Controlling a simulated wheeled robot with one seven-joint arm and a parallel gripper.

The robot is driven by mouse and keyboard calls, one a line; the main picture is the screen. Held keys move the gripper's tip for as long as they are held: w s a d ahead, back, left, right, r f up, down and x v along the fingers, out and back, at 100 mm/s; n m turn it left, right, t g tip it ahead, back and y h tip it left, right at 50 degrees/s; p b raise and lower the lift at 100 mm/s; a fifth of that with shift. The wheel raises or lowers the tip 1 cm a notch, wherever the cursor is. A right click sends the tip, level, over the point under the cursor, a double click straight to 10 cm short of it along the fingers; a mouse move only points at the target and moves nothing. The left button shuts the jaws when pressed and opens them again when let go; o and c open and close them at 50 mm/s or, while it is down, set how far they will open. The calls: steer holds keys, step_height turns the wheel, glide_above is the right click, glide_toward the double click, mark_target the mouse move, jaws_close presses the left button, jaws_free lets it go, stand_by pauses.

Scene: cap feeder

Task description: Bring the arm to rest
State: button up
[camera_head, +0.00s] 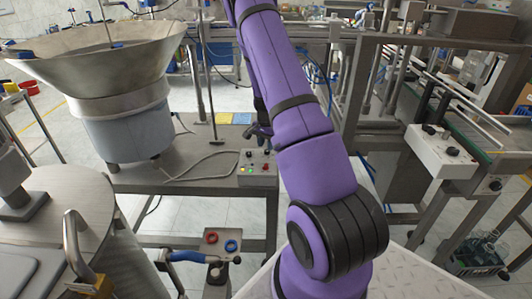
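My purple arm with black joint bands rises from the lower right of the head view and leans up past the top edge, with a further link folded down behind it. What looks like my dark gripper (257,133) shows small at the left side of the arm, in front of the steel table and just above a grey control box (258,169). The arm partly covers it, and its fingers are too small to make out. I cannot tell whether it touches anything or holds anything.
A steel hopper (100,62) on a grey drum stands on the steel table (200,182) at left. A round metal vessel (60,225) is at lower left. A blue-handled valve (190,256) is below. A conveyor frame with a control panel (441,151) stands at right.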

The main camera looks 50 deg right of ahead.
steer(key=shift+r, duration=0.55)
steer(key=s+a+r+n+t, duration=0.15)
steer(key=a+r+n, duration=0.25)
steer(key=a+r, duration=0.85)
steer(key=s+a+r+n+t, duration=0.1)
steer(key=s+a+r+n, duration=0.15)
steer(key=a+r, duration=1)
steer(key=s+a+r+n+t, duration=0.1)
steer(key=s+a+r+n, duration=0.2)
steer(key=s, duration=0.4)
steer(key=s+a+r+n, duration=0.3)
steer(key=s+a+r, duration=0.1)
steer(key=s+r, duration=0.2)
steer(key=s+a+r+n+t, duration=0.1)
steer(key=s+a+r+n, duration=0.2)
steer(key=s, duration=0.6)
steer(key=shift+a+r+t, duration=0.35)
steer(key=shift+r, duration=0.45)
